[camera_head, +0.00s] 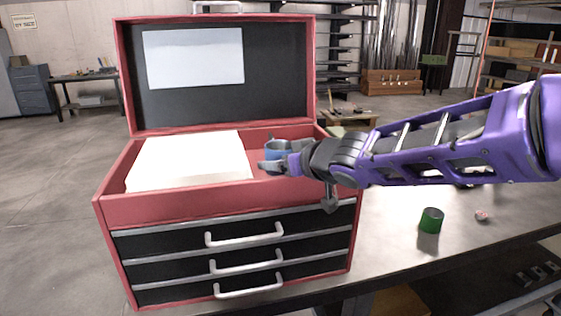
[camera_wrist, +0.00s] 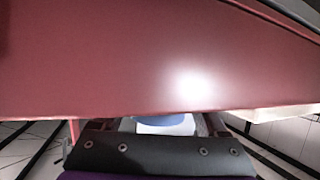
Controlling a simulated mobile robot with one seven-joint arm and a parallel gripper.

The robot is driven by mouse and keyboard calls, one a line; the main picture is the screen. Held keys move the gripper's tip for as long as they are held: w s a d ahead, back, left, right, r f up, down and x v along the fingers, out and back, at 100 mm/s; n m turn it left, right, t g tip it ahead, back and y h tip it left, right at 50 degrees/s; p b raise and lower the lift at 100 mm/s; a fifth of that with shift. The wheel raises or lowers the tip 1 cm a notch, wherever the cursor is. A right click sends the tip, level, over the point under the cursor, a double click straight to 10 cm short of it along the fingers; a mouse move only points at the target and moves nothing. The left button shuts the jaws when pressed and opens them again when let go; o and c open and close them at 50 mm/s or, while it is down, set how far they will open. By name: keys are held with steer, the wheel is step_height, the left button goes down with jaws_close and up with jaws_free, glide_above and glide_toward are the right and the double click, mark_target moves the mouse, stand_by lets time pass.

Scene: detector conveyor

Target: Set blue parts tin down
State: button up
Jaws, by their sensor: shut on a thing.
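The blue parts tin (camera_head: 276,149) is held at the end of my gripper (camera_head: 272,164), which reaches in from the right over the open top of the red toolbox (camera_head: 230,207). My gripper is shut on the tin. The tin is at the right part of the top compartment, beside a white block. Whether it touches the compartment floor cannot be told. In the wrist view a blue and white patch, likely the tin (camera_wrist: 165,127), shows in a small gap under a large red surface; the fingertips are mostly hidden.
The toolbox's raised lid (camera_head: 215,75) stands behind my gripper. A white block (camera_head: 190,158) fills the compartment's left side. A green tin (camera_head: 431,220) and a small reddish item (camera_head: 482,215) sit on the grey table (camera_head: 390,245) to the right.

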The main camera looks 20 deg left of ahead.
steer(key=shift+f+b, duration=0.45)
steer(key=shift+f, duration=0.15)
steer(key=o, duration=1.3)
steer(key=shift+f, duration=0.2)
steer(key=shift+r+p, duration=0.65)
steer(key=shift+r, duration=0.15)
steer(key=shift+s+d+f, duration=0.1)
steer(key=shift+s+d, duration=0.05)
steer(key=shift+r+v, duration=0.2)
steer(key=shift+v, duration=5.6)
steer(key=shift+b, duration=0.3)
